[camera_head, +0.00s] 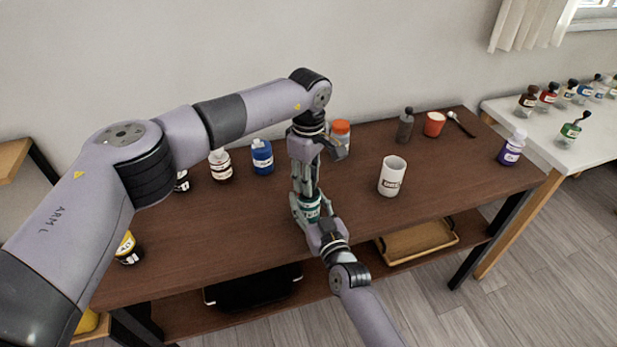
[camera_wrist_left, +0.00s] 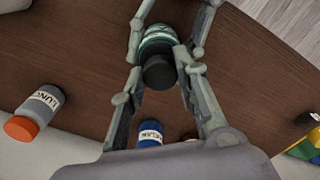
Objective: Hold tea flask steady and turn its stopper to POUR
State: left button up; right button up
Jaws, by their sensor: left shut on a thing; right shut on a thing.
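The tea flask is a small teal-green container (camera_head: 311,207) with a pale label, on the brown table near its front edge. In the left wrist view its green body (camera_wrist_left: 158,38) and round black stopper (camera_wrist_left: 159,72) show. My left gripper (camera_head: 306,191) comes down from above, its fingers on both sides of the stopper and shut on it. My right gripper (camera_head: 312,217) comes from the front and is shut around the flask's body. The fingers hide most of the flask in the head view, and the stopper's setting cannot be read.
A white mug (camera_head: 392,176) stands to the right. A red cup (camera_head: 434,124) and a purple bottle (camera_head: 512,148) are farther right. The table's front middle is mostly clear.

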pick_arm(q)
jog(key=o, duration=1.2)
notch_tip(320, 180, up, 12)
jog(key=shift+r, duration=0.1)
pick_arm(e)
jog(key=o, duration=1.3)
